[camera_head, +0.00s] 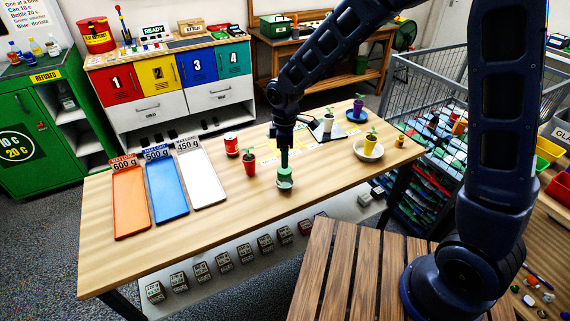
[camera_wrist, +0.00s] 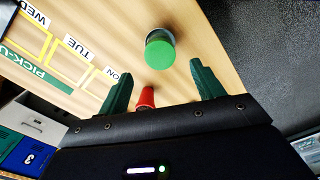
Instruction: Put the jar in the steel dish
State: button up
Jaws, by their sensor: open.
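The jar (camera_head: 285,185) is small with a green lid and stands upright on the wooden table near its front edge. In the wrist view its round green lid (camera_wrist: 159,54) lies just beyond the fingertips, roughly centred between them. My gripper (camera_head: 284,167) points down right above the jar in the head view. Its green fingers (camera_wrist: 160,84) are spread, with the jar not gripped. I cannot pick out a steel dish with certainty. A pale round dish (camera_head: 360,156) holds a yellow pot, and a grey flat piece (camera_head: 314,133) lies under a white pot.
A red pot (camera_head: 249,168) and a red can (camera_head: 231,144) stand left of my gripper. Orange (camera_head: 130,205), blue (camera_head: 166,190) and white (camera_head: 202,180) trays lie at the table's left. A purple pot stands on a blue saucer (camera_head: 349,116) at the back right. The front middle is clear.

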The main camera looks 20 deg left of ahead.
jog(key=shift+r, duration=2.1)
jog(key=w+d+r+m+t, duration=0.1)
jog(key=w+d+r+m, duration=0.25)
jog(key=d, duration=0.45)
jog(key=w+d+r+m, duration=0.3)
jog(key=d+r, duration=0.2)
jog(key=d, duration=0.3)
jog(key=w+d+r+m+t, duration=0.1)
jog(key=w+d+r+m, duration=0.3)
jog(key=d, duration=0.5)
jog(key=s+d+r+m+t, duration=0.1)
jog(key=s+d+r+m, duration=0.1)
jog(key=d, duration=0.6)
jog(key=s+d+r+m, duration=0.1)
jog(key=s+d+m, duration=0.4)
jog(key=d, duration=0.3)
jog(key=s+d+r+m+t, duration=0.1)
jog(key=s+d+r+m, duration=0.1)
jog(key=s+d, duration=0.3)
jog(key=d+m, duration=0.1)
jog(key=d, duration=0.2)
jog(key=shift+r+m+t, duration=0.3)
jog(key=shift+m, duration=0.05)
